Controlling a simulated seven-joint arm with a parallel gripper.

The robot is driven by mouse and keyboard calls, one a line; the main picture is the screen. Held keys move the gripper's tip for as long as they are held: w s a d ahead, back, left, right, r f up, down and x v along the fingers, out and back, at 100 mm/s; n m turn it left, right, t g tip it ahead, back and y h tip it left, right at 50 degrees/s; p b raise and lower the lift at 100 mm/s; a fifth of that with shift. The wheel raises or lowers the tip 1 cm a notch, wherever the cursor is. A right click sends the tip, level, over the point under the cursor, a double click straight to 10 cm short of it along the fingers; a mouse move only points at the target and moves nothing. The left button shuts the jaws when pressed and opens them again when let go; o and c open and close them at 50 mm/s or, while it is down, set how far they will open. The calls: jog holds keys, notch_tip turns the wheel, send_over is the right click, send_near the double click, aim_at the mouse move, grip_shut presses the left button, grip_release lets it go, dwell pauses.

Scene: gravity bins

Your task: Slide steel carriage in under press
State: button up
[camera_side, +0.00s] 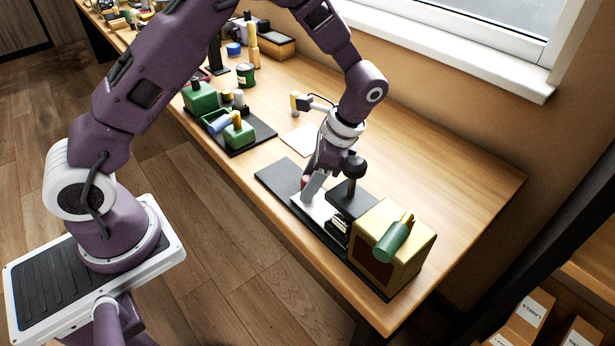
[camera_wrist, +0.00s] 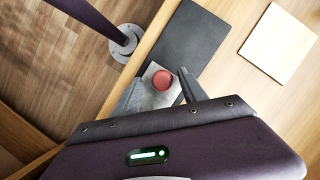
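The steel carriage (camera_side: 318,212) is a flat silver plate on a dark base plate (camera_side: 275,180), beside the dark press (camera_side: 349,202) with its black ball knob (camera_side: 353,166). The carriage carries a round red knob, partly hidden behind my gripper in the side view. In the wrist view the red knob (camera_wrist: 162,80) stands on the steel plate (camera_wrist: 153,97). My gripper (camera_side: 308,192) is low over the carriage. In the wrist view my gripper (camera_wrist: 161,79) has its fingers on either side of the knob, with a visible gap at each side. The press is not visible in the wrist view.
A yellow box (camera_side: 395,240) with a green cylinder (camera_side: 392,241) stands at the base plate's right end. A pale square sheet (camera_side: 301,140) lies behind. A dark tray with green blocks (camera_side: 238,132) is to the left. The table's front edge runs close by.

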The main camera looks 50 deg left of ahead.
jog(key=shift+a, duration=0.1)
jog(key=v, duration=0.7)
jog(key=shift+r, duration=0.1)
jog(key=s+a+r+n+t+h, duration=0.1)
jog(key=s+r+n+t, duration=0.1)
jog(key=s+r, duration=0.3)
jog(key=s+a+r+n+t+h, duration=0.1)
jog(key=s+r+n, duration=0.1)
jog(key=r, duration=0.6)
jog(key=s+r+n+t, duration=0.1)
jog(key=s+n+t, duration=0.1)
jog(key=s, duration=0.5)
jog(key=s+r+n+t+h, duration=0.1)
jog(key=s+r+n+t, duration=0.1)
jog(key=s, duration=0.6)
jog(key=shift+s+n+t, duration=0.2)
jog(key=shift+n+t, duration=0.3)
jog(key=shift+t, duration=0.4)
